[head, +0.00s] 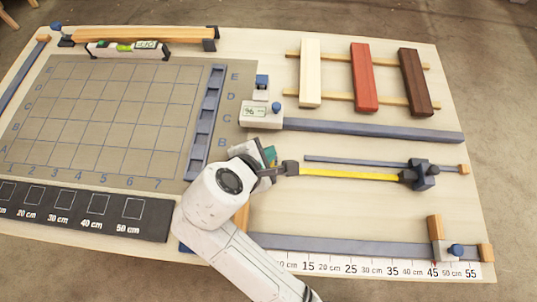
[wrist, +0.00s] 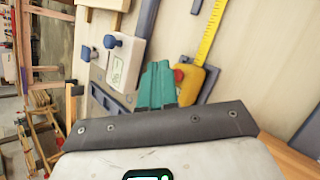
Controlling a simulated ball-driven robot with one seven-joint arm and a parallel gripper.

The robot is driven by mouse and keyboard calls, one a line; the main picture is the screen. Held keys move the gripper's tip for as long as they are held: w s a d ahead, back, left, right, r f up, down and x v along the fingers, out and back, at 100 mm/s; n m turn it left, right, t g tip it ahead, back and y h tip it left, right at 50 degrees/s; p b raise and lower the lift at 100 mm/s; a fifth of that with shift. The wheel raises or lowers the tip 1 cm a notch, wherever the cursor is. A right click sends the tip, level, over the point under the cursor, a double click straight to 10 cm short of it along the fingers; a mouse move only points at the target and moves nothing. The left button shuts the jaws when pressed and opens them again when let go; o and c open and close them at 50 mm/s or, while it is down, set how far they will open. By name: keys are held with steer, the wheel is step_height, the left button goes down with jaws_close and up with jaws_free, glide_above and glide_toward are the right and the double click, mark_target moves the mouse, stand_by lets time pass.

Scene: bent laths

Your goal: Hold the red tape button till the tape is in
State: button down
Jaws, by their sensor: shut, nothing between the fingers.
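The yellow tape measure case (wrist: 193,82) lies on the bench in the wrist view, with its red button (wrist: 179,75) showing on the left side. The yellow tape (head: 345,173) is out, running right to a dark block (head: 424,175); it also shows in the wrist view (wrist: 211,30). My gripper (wrist: 158,66) has teal fingers, shut and empty, just left of the red button. I cannot tell whether they touch the button or case. In the head view my gripper (head: 269,154) is at the tape's left end, and my arm hides the case and button.
A white gauge block (head: 262,118) with a grey rail (head: 370,129) lies behind the tape. Cream, red and dark laths (head: 363,78) rest on two strips at the back right. A ruler rail (head: 350,245) runs along the front. The gridded board (head: 105,115) is at left.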

steer(key=shift+f, duration=0.1)
steer(key=shift+f, duration=0.25)
steer(key=shift+f, duration=0.55)
stand_by(0.7)
stand_by(0.3)
steer(key=shift+r+p, duration=1)
steer(key=shift+p, duration=0.5)
step_height(320, 180, up, 3)
steer(key=p, duration=0.3)
steer(key=shift+f, duration=0.2)
step_height(320, 180, up, 2)
steer(key=shift+r, duration=0.15)
